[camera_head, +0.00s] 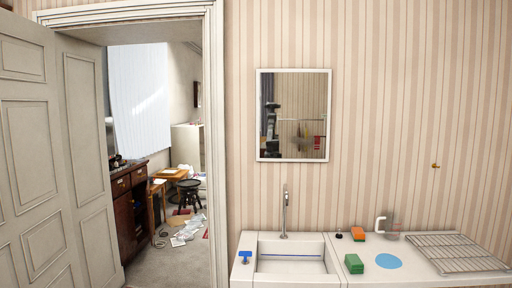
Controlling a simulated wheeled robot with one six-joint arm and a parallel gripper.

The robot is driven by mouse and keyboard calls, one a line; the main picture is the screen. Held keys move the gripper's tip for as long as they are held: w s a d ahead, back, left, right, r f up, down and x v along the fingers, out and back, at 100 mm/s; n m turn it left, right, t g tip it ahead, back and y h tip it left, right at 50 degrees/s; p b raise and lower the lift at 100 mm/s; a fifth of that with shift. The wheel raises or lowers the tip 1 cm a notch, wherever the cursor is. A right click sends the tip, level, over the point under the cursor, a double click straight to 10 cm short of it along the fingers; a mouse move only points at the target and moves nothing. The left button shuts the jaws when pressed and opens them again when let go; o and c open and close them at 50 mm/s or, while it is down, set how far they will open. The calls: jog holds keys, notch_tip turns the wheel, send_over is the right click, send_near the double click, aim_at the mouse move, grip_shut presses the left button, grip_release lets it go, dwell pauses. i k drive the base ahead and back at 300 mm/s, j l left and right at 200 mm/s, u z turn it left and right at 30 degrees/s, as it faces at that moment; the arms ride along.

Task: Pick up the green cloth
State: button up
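A small green block-shaped thing (354,263) lies on the white counter, just right of the sink basin and left of a flat blue disc. It is the only plainly green thing I see on the counter. It may be the green cloth folded up, but I cannot tell cloth from sponge at this size. Nothing covers it. My gripper is not in view.
The sink (291,266) has an upright tap (285,214). A blue item (245,257) is left of it. An open door (40,160) and cluttered room are left.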

aim_at(353, 261)
jog(key=i+l+u, duration=0.15)
jog(key=i+l, duration=0.55)
jog(key=i+l+u, duration=0.1)
jog(key=i+l, duration=0.55)
jog(key=l, duration=0.2)
